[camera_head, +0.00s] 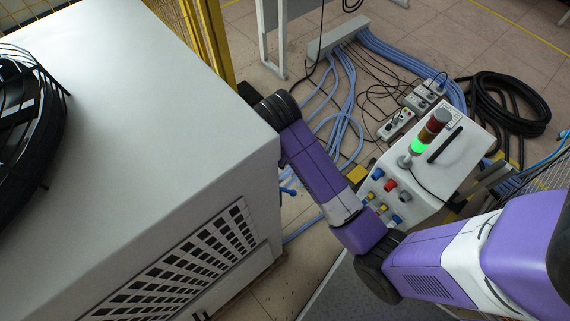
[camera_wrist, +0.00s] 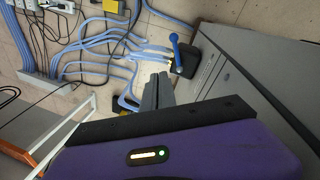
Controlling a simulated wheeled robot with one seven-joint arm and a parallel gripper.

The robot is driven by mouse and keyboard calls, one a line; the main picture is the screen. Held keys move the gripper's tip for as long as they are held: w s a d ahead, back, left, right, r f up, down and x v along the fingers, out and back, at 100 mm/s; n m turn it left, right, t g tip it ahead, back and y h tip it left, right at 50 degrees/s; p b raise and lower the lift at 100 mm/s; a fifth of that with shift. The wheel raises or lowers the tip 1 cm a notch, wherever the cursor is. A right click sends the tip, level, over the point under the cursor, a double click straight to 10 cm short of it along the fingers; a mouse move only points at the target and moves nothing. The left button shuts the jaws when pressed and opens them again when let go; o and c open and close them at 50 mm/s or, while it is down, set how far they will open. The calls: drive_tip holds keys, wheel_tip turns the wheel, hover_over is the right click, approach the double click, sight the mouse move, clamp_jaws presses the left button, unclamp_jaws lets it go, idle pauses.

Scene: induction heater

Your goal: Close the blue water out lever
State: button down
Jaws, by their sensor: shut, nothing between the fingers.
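The blue lever (camera_wrist: 175,46) stands out from a dark fitting (camera_wrist: 186,61) at the side of the grey cabinet in the wrist view. My gripper (camera_wrist: 158,84) is shut and empty, its grey fingers pointing up in the picture toward the fitting. The fingertips are just below and left of the lever in the picture; I see no clear contact. In the head view a small blue part (camera_head: 288,190) shows beside the white cabinet (camera_head: 130,110); I cannot tell whether it is the same lever. My gripper's fingers cannot be made out there.
Several blue hoses (camera_wrist: 97,42) and thin black cables run over the tiled floor. A control box (camera_head: 425,165) with a lit green lamp stands right of my arm. Power strips (camera_head: 397,125) and a coiled black hose (camera_head: 510,105) lie behind it. A yellow fence post (camera_head: 212,45) rises behind the cabinet.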

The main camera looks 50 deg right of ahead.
sight(281, 189)
drive_tip(key=w+d+f+m+g+y+b, duration=0.1)
drive_tip(key=w+d+f+m+y+b, duration=0.3)
drive_tip(key=d+f+m, duration=0.7)
drive_tip(key=s+a+f+m, duration=0.3)
drive_tip(key=a+f+m, duration=0.3)
drive_tip(key=a+f, duration=0.2)
drive_tip(key=shift+s+a+f+m+g, duration=0.15)
drive_tip(key=shift+a+f+m+g, duration=0.15)
drive_tip(key=shift+a+f+m, duration=0.15)
